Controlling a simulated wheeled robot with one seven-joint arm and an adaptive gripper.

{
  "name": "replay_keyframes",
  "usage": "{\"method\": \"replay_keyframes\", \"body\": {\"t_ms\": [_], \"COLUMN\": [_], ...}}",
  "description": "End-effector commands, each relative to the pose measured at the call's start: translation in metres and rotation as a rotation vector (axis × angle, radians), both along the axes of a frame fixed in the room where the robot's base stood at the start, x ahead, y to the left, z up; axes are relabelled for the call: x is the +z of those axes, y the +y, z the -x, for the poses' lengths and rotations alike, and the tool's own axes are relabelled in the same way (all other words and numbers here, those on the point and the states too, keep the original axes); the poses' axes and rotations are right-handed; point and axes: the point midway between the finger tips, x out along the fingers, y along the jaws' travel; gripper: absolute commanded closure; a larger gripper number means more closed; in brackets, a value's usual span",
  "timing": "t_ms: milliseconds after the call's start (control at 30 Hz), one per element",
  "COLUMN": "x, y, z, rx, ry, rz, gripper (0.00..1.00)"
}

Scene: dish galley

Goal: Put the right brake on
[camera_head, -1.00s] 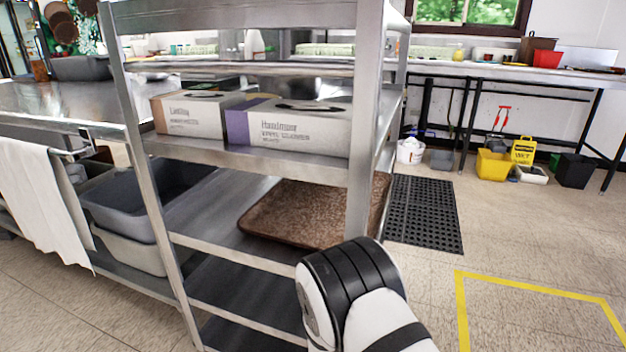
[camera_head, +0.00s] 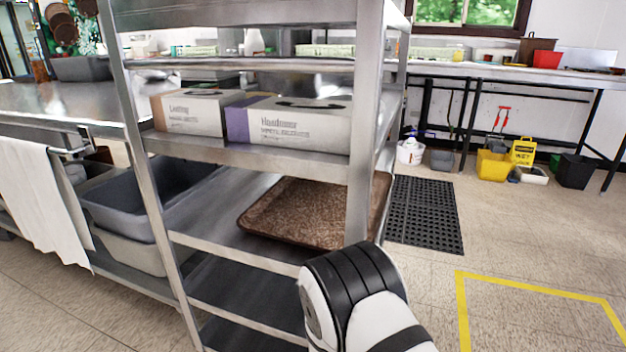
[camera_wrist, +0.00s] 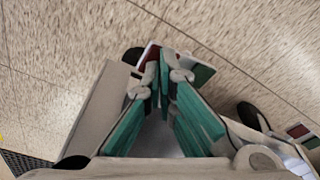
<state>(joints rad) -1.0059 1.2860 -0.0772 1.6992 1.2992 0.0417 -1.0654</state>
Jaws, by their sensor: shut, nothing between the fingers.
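The steel shelf cart (camera_head: 357,200) fills the middle of the head view; its wheels are out of sight there. In the wrist view, a brake pedal with a red part (camera_wrist: 152,52) and a green part (camera_wrist: 203,75) shows at my gripper's fingertips, beside a dark wheel. It is on the side nearer the black mat, which is the cart's right in the head view. My gripper (camera_wrist: 163,78) is shut and empty, its teal fingers over the pedal and hiding its middle. I cannot tell whether they touch. A second red and green pedal (camera_wrist: 301,131) sits by another dark wheel (camera_wrist: 250,115) at the right.
Open tiled floor and a yellow floor line (camera_head: 530,283) lie at the right. A yellow bucket (camera_head: 493,165) stands farther back.

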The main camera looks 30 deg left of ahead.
Motion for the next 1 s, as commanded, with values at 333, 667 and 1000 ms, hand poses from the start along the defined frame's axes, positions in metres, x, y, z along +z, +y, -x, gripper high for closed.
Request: {"method": "replay_keyframes", "body": {"t_ms": [333,667,1000], "x": [-0.0053,-0.0096,-0.0020], "y": [-0.0001,0.0000,0.0003], "z": [-0.0001,0.0000,-0.0003], "rx": [0.001,0.001,0.001], "ry": [0.000,0.000,-0.001], "rz": [0.000,0.000,-0.001], "gripper": [1.00,1.00,1.00]}}
